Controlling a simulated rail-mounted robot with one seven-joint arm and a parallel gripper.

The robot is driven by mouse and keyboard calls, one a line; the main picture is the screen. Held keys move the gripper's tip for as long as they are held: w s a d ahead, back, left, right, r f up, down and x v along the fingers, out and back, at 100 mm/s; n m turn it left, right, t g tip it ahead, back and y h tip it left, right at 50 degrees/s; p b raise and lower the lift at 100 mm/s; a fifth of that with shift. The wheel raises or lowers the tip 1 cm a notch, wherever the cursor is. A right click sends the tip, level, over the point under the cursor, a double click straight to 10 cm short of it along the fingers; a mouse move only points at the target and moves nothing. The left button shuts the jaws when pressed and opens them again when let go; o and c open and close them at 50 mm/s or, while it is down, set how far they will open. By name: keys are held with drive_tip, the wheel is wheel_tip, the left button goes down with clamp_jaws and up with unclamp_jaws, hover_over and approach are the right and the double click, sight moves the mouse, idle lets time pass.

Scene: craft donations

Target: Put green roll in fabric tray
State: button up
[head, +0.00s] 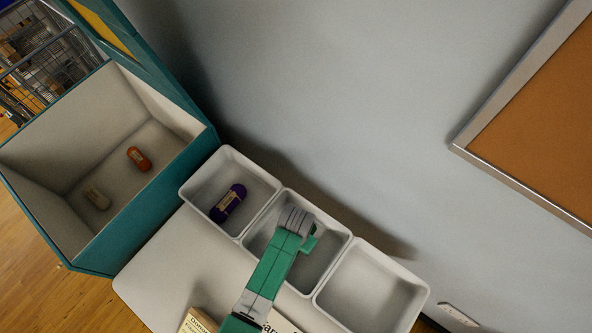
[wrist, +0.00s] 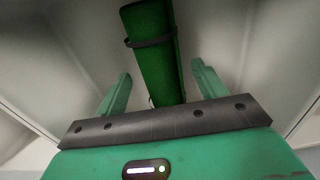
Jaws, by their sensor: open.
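My gripper (head: 301,241) reaches down into the middle white tray (head: 337,238), its tips mostly hidden by the wrist in the head view. In the wrist view my gripper (wrist: 160,88) is open, with one finger on each side of a dark green roll (wrist: 157,55) with a black band. There are gaps between the fingers and the roll. The roll appears to be inside the tray; whether it rests on the floor is hard to tell. I cannot make out the roll for sure in the head view. No readable label shows which tray is the fabric one.
The left tray (head: 186,192) holds a purple roll (head: 228,203); the right tray (head: 372,290) looks empty. A teal bin (head: 150,200) at left holds an orange roll (head: 139,158) and a pale roll (head: 97,199). Partly hidden printed cards (head: 199,322) lie at the bottom. A wall stands behind.

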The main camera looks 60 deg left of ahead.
wheel_tip(320, 180, up, 11)
drive_tip(key=p, duration=0.2)
drive_tip(key=shift+r, duration=0.15)
idle(0.3)
